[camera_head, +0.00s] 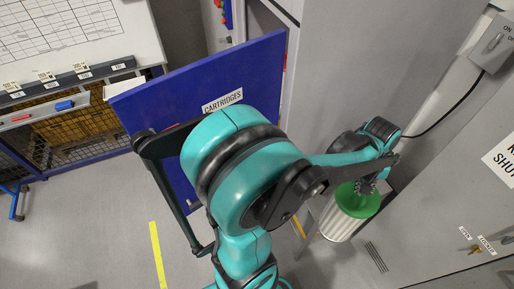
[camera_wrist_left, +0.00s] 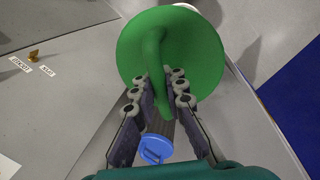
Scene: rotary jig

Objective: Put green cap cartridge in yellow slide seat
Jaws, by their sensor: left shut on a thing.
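The green cap cartridge has a round green cap (camera_head: 358,201) on a ribbed silver body (camera_head: 341,223). My left gripper (camera_head: 367,187) is shut on the cap's handle from above. In the left wrist view the green cap (camera_wrist_left: 135,60) fills the upper middle, and the fingers of my left gripper (camera_wrist_left: 160,88) close on its handle from both sides. The cartridge looks slightly tilted in the head view. I cannot make out the yellow slide seat; a small yellow strip (camera_head: 299,227) shows beside the cartridge, partly hidden by my arm. My right gripper is not in view.
A blue panel labelled CARTRIDGES (camera_head: 255,70) stands behind my arm. Grey cabinet walls rise at the right, with a switch box (camera_head: 492,45) and a brass key (camera_head: 475,250). A blue round cap with a handle (camera_wrist_left: 156,149) shows between my fingers.

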